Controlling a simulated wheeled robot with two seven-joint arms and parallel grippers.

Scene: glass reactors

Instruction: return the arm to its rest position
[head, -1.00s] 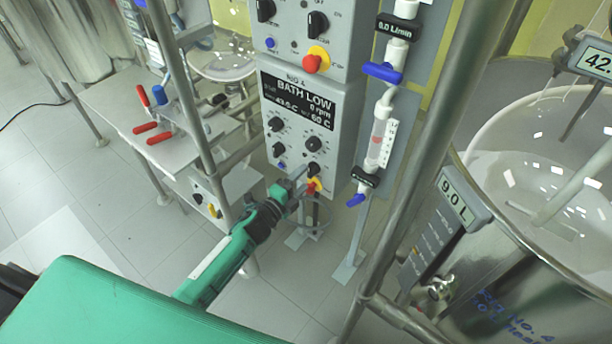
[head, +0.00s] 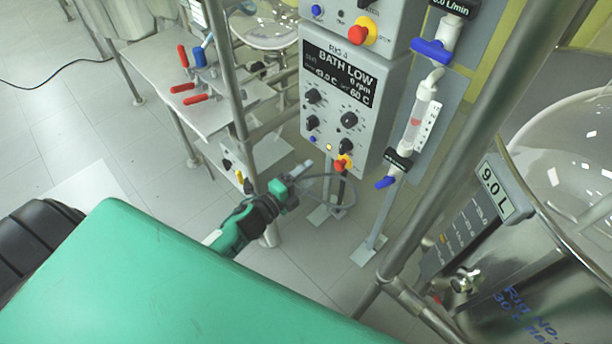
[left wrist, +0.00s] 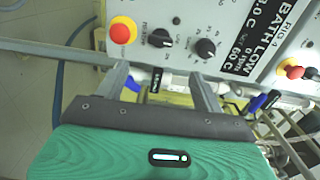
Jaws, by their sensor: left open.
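My left gripper (head: 300,176) is in the middle of the head view, below and left of the grey control box (head: 388,92), and apart from it. In the left wrist view its two fingers (left wrist: 162,84) stand apart with nothing between them. The box's display (head: 340,72) reads BATH LOW. A red knob on a yellow ring (head: 342,163) is at the box's lower edge, right of the gripper. That knob also shows in the left wrist view (left wrist: 121,34). My right gripper is in neither view.
A steel post (head: 228,90) rises left of the box, and a slanted steel post (head: 470,140) stands right of it. A blue-valved flow tube (head: 423,105) hangs beside the box. A glass vessel (head: 580,160) is at the right. A bench with red-handled clamps (head: 165,70) is at the upper left.

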